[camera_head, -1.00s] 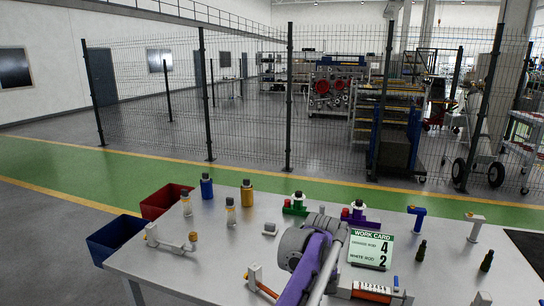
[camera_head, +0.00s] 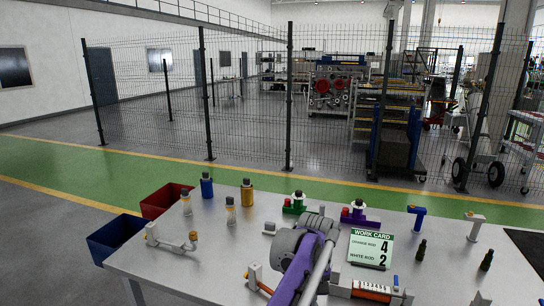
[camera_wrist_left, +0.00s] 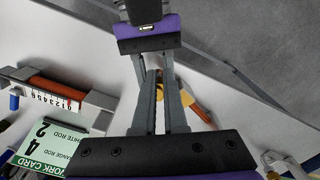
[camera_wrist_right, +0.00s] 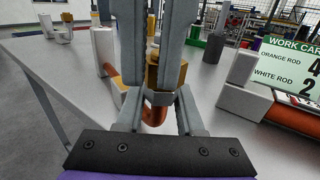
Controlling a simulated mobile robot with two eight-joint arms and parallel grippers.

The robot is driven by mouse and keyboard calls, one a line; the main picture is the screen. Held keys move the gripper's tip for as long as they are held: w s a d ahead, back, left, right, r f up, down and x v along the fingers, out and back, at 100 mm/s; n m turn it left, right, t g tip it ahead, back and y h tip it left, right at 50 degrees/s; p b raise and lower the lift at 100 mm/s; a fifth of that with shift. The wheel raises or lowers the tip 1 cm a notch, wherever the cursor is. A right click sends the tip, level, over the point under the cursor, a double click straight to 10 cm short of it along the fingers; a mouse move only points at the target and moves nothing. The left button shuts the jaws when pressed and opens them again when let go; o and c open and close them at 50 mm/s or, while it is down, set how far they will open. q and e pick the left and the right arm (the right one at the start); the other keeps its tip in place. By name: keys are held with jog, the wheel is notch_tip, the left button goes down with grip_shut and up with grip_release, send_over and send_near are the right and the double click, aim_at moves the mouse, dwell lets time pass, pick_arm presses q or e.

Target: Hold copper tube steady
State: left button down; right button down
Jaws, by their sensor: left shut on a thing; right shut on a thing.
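The copper tube (camera_head: 265,288) shows by a short stretch beside a white post (camera_head: 254,273) at the table's front; my arm hides the rest. In the right wrist view the tube (camera_wrist_right: 113,79) runs from the post and bends up near a brass nut (camera_wrist_right: 152,75). My right gripper (camera_wrist_right: 153,60) is shut around the tube's nut end. In the left wrist view my left gripper (camera_wrist_left: 155,75) is shut, with orange tube (camera_wrist_left: 205,114) beside its fingers and brass partly hidden between them. The exact contact is hidden. The two grippers are close together.
A similar tube fixture (camera_head: 172,245), several bottles and red (camera_head: 167,202) and blue (camera_head: 116,240) bins are left. Green (camera_head: 295,204) and purple (camera_head: 359,217) holders stand behind.

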pick_arm(q)
jog(key=shift+w+a, duration=0.15)
jog(key=shift+a, duration=0.1)
pick_arm(e)
jog(key=shift+d, duration=0.1)
pick_arm(q)
notch_tip(320, 180, up, 6)
jog(key=s, duration=0.1)
jog(key=shift+d, duration=0.15)
dwell(0.4)
pick_arm(e)
jog(key=shift+c, duration=2.3)
grip_release()
